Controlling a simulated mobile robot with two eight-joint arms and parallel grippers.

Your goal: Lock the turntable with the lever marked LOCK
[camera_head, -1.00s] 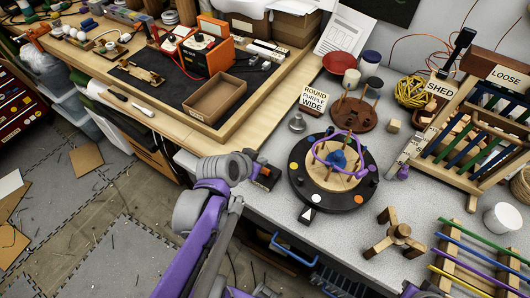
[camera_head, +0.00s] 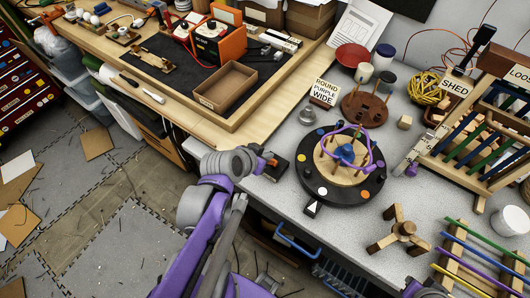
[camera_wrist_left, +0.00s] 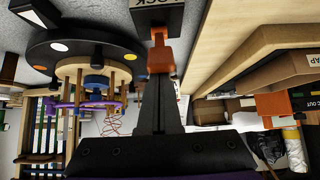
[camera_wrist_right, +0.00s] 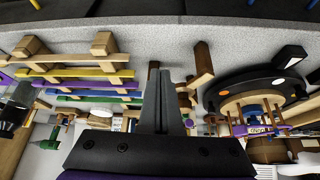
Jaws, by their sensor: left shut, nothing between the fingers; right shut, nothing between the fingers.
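The black turntable (camera_head: 318,188) with coloured dots stands on the grey bench, carrying a wooden disc with pegs and a purple cane ring. To its left, at the bench edge, is a dark block (camera_head: 277,169) with an orange lever (camera_wrist_left: 161,57). In the left wrist view, the block's label (camera_wrist_left: 155,4) is partly cut off and ends in "OCK". My left gripper (camera_wrist_left: 158,78) is shut and empty, its tips at the lever's orange end; I cannot tell whether they touch. My right gripper (camera_wrist_right: 158,72) is shut and empty, pointing across the bench.
A three-armed wooden piece (camera_head: 400,230) and a rack of coloured rods (camera_head: 475,262) lie right of the turntable. A conical metal weight (camera_head: 307,115) and a peg stand (camera_head: 365,105) stand behind it. A white triangle marker (camera_head: 312,208) sits at its front.

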